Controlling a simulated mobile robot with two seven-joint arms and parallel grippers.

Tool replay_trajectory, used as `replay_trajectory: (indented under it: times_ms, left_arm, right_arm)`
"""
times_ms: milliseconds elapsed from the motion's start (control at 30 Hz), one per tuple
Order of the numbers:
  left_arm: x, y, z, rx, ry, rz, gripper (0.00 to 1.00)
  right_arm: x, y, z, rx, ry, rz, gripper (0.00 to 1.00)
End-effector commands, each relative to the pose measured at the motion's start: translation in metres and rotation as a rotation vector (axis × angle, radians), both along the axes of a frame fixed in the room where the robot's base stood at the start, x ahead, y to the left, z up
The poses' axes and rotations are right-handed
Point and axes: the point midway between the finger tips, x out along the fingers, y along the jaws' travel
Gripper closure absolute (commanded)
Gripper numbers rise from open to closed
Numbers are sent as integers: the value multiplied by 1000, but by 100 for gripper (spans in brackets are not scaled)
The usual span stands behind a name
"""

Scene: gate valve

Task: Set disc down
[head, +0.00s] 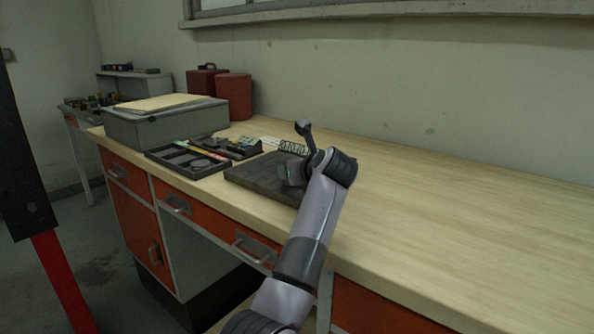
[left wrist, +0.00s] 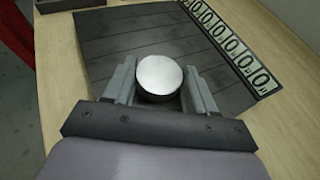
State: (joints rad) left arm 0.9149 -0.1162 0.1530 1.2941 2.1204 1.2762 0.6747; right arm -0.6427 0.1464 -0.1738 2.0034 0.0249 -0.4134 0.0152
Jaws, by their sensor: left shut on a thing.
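A round disc (left wrist: 160,74) with a bright silver top and dark side sits between the fingers of my left gripper (left wrist: 157,78), which is shut on it. The disc is over the dark, grooved board (left wrist: 105,42). I cannot tell whether its underside touches the board. In the head view, my left gripper (head: 292,173) is low over the right part of the board (head: 250,177). My arm covers the board's right side, and the disc is hidden there. My right gripper is not in view.
A strip with several ring marks (left wrist: 225,42) lies along the board's edge. Left of the board is a black compartment tray (head: 165,158). Behind it stand a grey case (head: 160,127) and a red canister (head: 235,95). The wooden bench (head: 450,230) is clear on the right.

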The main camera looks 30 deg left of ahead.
Motion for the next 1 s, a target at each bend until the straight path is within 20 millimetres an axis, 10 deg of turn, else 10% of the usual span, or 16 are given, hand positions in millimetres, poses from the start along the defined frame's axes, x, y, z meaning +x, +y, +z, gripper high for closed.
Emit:
replay_trajectory:
  times_ms: [400,433,500,1000]
  left_arm:
    - [0,0,-5,4,-5,0,89]
    - [0,0,-6,2,-3,-1,38]
    - [0,0,-6,2,-2,0,19]
    - [-3,-7,-3,1,-4,-3,19]
  right_arm:
    - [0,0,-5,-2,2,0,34]
    - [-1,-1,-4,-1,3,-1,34]
    - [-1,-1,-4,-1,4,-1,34]
    - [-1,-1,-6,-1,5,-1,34]
